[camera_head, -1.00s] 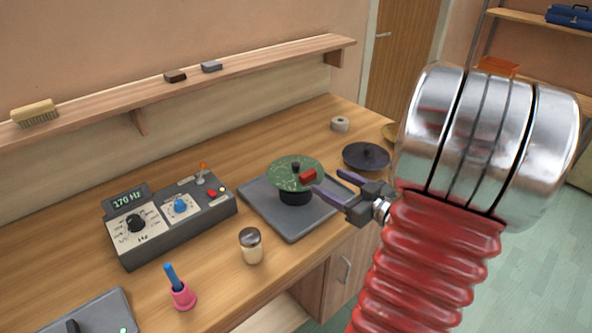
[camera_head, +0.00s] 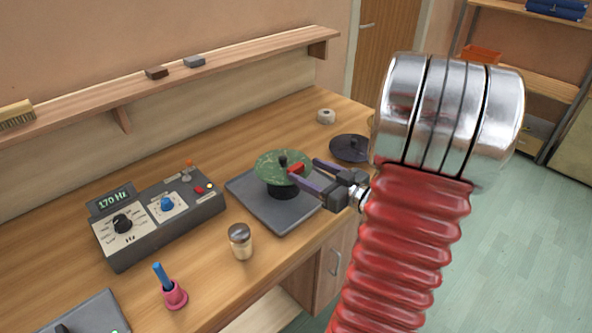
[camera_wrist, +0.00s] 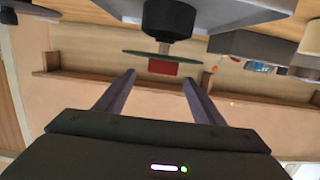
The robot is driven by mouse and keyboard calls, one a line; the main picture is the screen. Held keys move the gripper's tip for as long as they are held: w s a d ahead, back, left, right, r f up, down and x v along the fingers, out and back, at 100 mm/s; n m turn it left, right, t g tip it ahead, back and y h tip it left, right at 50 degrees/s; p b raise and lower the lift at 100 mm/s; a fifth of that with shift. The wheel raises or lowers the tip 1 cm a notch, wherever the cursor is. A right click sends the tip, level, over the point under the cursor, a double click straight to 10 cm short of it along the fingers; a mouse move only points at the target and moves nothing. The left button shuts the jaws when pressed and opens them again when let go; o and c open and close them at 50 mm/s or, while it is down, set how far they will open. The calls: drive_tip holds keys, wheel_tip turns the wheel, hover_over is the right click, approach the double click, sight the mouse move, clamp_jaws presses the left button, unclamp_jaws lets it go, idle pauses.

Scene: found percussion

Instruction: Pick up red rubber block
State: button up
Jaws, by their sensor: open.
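The red rubber block (camera_head: 296,168) sits on the green speckled disc (camera_head: 270,163), near its right rim. The disc rests on a black stand (camera_head: 283,190) on a grey plate (camera_head: 262,211). My gripper (camera_head: 303,168) is open at the disc's right side, its purple fingers pointing at the block. One finger partly covers the block in the head view. In the wrist view, which looks upside down, the red block (camera_wrist: 163,68) shows ahead, between the lines of the two open fingers (camera_wrist: 158,88). I cannot tell whether a finger touches it.
A control box (camera_head: 160,222) reading 170 Hz stands left of the plate. A jar (camera_head: 240,243) and a pink-based blue-handled tool (camera_head: 172,292) are in front. A dark round disc (camera_head: 349,148) and a tape roll (camera_head: 326,116) lie behind. A shelf (camera_head: 110,99) runs along the wall.

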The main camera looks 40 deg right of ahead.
sight(286, 167)
drive_tip(key=shift+w+a+f, duration=0.1)
drive_tip(key=shift+w+f, duration=0.1)
drive_tip(key=shift+w, duration=0.85)
drive_tip(key=shift+w+f, duration=0.15)
drive_tip(key=shift+w, duration=0.85)
drive_tip(key=shift+w+a+f, duration=0.1)
drive_tip(key=shift+w+f, duration=0.05)
drive_tip(key=shift+w, duration=0.7)
drive_tip(key=shift+w+a+f, duration=0.1)
drive_tip(key=shift+w+f, duration=0.1)
drive_tip(key=shift+w, duration=0.65)
drive_tip(key=shift+w+f, duration=0.15)
drive_tip(key=shift+w, duration=0.7)
drive_tip(key=shift+c, duration=0.5)
drive_tip(key=c, duration=1)
wheel_tip(286, 167, up, 10)
